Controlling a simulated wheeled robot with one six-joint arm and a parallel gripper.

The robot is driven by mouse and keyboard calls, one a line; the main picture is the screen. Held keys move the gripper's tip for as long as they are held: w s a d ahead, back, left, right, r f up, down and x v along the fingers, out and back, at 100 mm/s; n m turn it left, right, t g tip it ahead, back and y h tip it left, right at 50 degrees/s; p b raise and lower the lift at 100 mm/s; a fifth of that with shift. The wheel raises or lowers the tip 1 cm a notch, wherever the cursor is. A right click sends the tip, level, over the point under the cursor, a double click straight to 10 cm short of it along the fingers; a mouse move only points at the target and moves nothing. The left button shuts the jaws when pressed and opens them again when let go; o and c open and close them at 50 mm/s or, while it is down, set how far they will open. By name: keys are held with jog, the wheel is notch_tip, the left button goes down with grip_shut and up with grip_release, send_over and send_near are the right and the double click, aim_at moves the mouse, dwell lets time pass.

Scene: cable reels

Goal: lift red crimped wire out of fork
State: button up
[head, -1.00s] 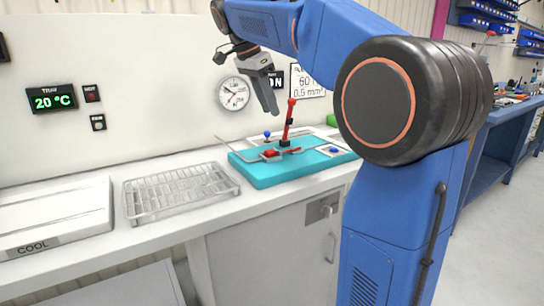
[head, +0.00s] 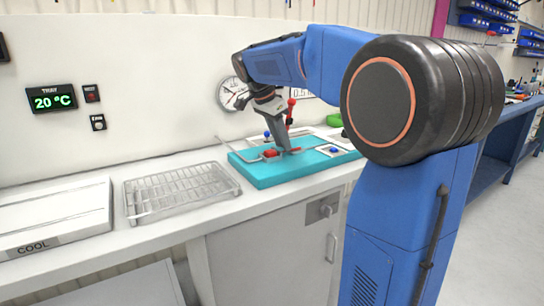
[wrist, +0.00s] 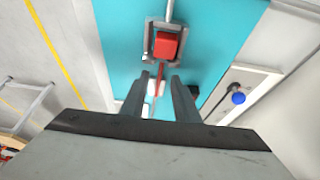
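The red crimped wire (wrist: 158,78) is a thin red piece with a paler end, running down from a red block (wrist: 165,45) in the wrist view. The block sits in a grey frame (wrist: 148,40) on a teal board (wrist: 120,30); I cannot tell which part is the fork. In the wrist view, my gripper (wrist: 160,80) has its two fingers apart, one on each side of the wire, with gaps visible. In the head view, my gripper (head: 286,150) is low over the board (head: 265,175), just right of the red block (head: 269,154), and hides the wire.
A red-handled lever (head: 290,108) stands close behind my gripper. A blue knob (wrist: 238,98) is on a white plate at the board's right. A wire rack (head: 180,190) and a white COOL tray (head: 60,215) lie to the left on the bench.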

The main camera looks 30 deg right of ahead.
jog(key=shift+x, duration=1.05)
grip_shut()
